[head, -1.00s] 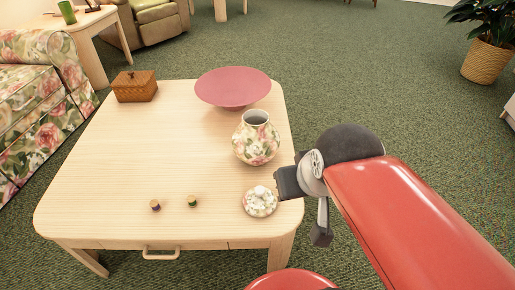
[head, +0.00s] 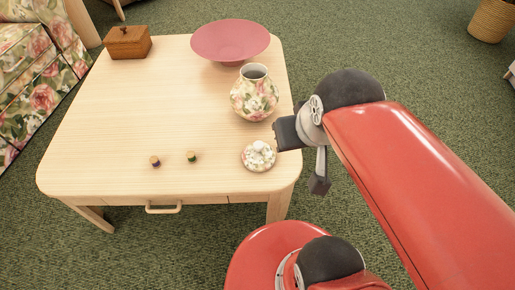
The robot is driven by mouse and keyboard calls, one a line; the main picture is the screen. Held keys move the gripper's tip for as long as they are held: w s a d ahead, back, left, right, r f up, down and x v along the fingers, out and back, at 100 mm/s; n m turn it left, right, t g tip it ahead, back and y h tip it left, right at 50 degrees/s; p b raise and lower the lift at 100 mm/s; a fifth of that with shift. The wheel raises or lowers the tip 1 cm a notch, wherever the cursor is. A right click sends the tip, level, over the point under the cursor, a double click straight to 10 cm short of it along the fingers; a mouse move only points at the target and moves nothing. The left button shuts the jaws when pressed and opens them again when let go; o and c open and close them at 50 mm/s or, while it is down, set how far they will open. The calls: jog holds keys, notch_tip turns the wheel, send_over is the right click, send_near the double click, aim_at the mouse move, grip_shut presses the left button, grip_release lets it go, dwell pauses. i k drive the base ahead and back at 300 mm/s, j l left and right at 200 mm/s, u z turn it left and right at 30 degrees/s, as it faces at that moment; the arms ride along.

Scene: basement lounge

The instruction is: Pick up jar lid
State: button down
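The jar lid (head: 259,156) is round, white and floral with a knob on top. It lies on the light wooden table (head: 130,120) near the right front corner. The matching floral jar (head: 254,97) stands upright and open just behind it. My gripper (head: 287,134) is at the table's right edge, just right of and behind the lid in the picture. It appears apart from the lid. Its fingers are seen from an angle that hides whether they are open or shut.
A pink bowl (head: 231,41) stands behind the jar, and a wooden box (head: 128,42) is at the back left. Two small spool-like items (head: 192,156) lie left of the lid. A floral sofa (head: 35,80) borders the table's left side. The table's middle is clear.

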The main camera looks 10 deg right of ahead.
aim_at(259, 156)
jog(key=z, duration=1.4)
jog(key=k+j+z, duration=0.5)
jog(key=k+j, duration=0.55)
jog(key=j, duration=0.15)
